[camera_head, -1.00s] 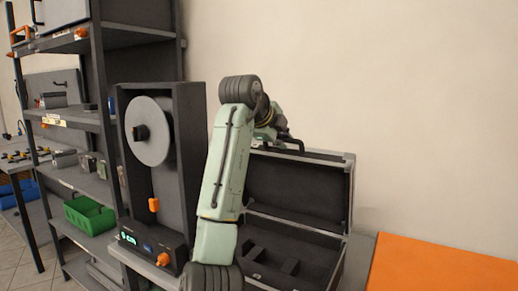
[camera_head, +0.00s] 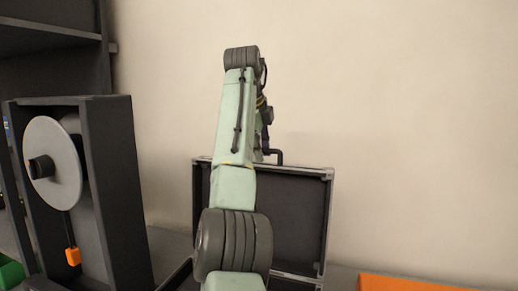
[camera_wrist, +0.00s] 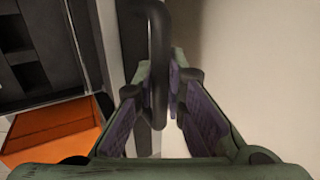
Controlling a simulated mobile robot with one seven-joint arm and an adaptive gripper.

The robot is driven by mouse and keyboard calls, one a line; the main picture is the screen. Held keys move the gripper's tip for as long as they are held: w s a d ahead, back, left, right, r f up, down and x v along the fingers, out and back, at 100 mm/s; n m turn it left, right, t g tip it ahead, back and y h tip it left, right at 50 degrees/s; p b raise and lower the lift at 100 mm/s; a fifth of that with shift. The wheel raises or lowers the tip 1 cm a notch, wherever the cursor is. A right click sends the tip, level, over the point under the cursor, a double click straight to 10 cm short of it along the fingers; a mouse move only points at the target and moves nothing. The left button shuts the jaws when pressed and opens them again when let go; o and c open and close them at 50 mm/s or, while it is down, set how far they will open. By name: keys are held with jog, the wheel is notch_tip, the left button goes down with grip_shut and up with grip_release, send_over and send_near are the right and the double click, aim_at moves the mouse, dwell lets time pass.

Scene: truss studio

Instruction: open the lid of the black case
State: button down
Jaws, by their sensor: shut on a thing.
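The black case stands open, with its lid (camera_head: 300,215) raised about upright and its dark inner face showing. A black handle (camera_head: 282,157) sticks out at the lid's top edge; it also shows in the wrist view (camera_wrist: 160,55). My gripper (camera_wrist: 166,95) has its purple-padded fingers on either side of the handle bar and is shut on it. In the head view my arm hides most of the gripper and part of the lid. The case's lower part is mostly out of the head view; dark inner compartments show in the wrist view.
A black-framed machine with a grey disc (camera_head: 54,164) stands left of the case. A dark shelf (camera_head: 50,40) rises behind it. An orange surface (camera_head: 405,284) lies at the lower right. A plain wall is close behind the lid.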

jog(key=shift+w+f, duration=0.2)
jog(key=shift+w, duration=0.05)
dwell(0.3)
jog(key=c, duration=1.6)
grip_release()
jog(key=shift+c, duration=0.2)
